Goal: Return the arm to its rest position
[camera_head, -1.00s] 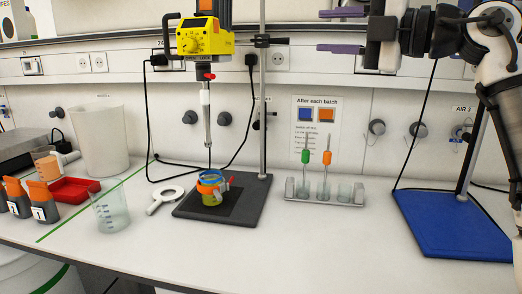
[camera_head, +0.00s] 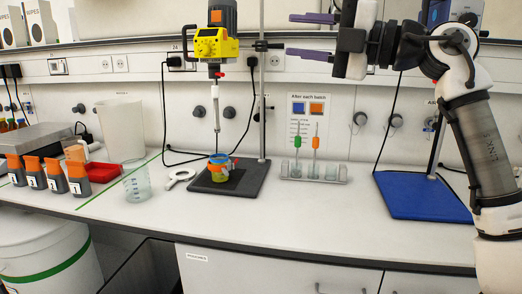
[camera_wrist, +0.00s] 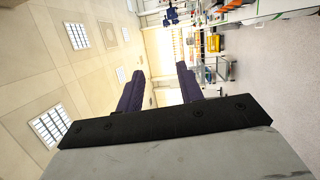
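My arm is raised at the right of the head view, bent at the elbow. My gripper (camera_head: 298,36) points left, high in front of the wall rail and well above the bench. Its two purple fingers are spread apart with nothing between them. The wrist view also shows my gripper (camera_wrist: 159,68) with its fingers apart and empty, against a tilted view of the room.
Below on the bench (camera_head: 280,220) stand a blue-based stand (camera_head: 420,197), a rack (camera_head: 313,178) with green and orange tools, and a yellow stirrer (camera_head: 216,44) over a small jar (camera_head: 219,168).

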